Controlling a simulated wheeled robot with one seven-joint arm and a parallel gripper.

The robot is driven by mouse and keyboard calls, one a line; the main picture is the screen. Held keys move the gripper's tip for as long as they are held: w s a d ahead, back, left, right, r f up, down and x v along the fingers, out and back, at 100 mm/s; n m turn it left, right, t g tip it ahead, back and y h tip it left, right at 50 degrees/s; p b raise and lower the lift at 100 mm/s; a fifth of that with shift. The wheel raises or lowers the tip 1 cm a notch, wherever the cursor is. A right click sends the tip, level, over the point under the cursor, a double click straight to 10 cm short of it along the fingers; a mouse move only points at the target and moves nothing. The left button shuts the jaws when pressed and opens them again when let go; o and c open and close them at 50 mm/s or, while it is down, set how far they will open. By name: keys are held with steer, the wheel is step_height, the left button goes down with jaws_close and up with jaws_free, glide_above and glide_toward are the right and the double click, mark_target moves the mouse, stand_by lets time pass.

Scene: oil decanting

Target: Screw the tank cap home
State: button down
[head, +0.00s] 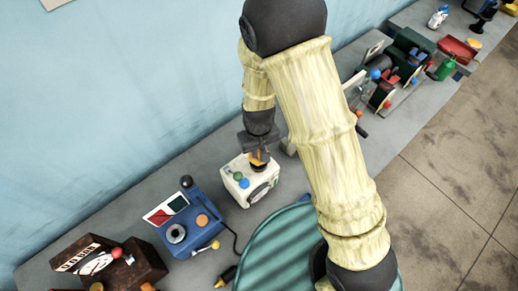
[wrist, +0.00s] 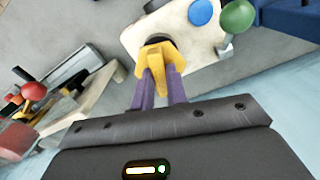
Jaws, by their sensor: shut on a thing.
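The tank is a cream-white box (head: 262,195), below my gripper in the head view; its pale top (wrist: 196,48) shows in the wrist view. The cap is a yellow-orange piece with a winged grip (wrist: 155,62), and it sits over a dark round spot on the tank's top. My gripper (wrist: 160,78) is shut on the cap with its two purple fingers. In the head view the gripper (head: 259,153) points down at the tank's back edge. The fingers hide part of the cap, and I cannot tell how tightly it is seated.
A blue knob (wrist: 201,11) and a green ball (wrist: 237,15) are close to the cap. A blue machine (head: 188,222) stands left of the tank, a brown box (head: 140,262) further left. A green ribbed round thing (head: 268,255) is in front. Green machines (head: 405,50) stand at right.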

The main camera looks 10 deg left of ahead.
steer(key=shift+f+b, duration=1.2)
steer(key=shift+f, duration=0.35)
stand_by(0.6)
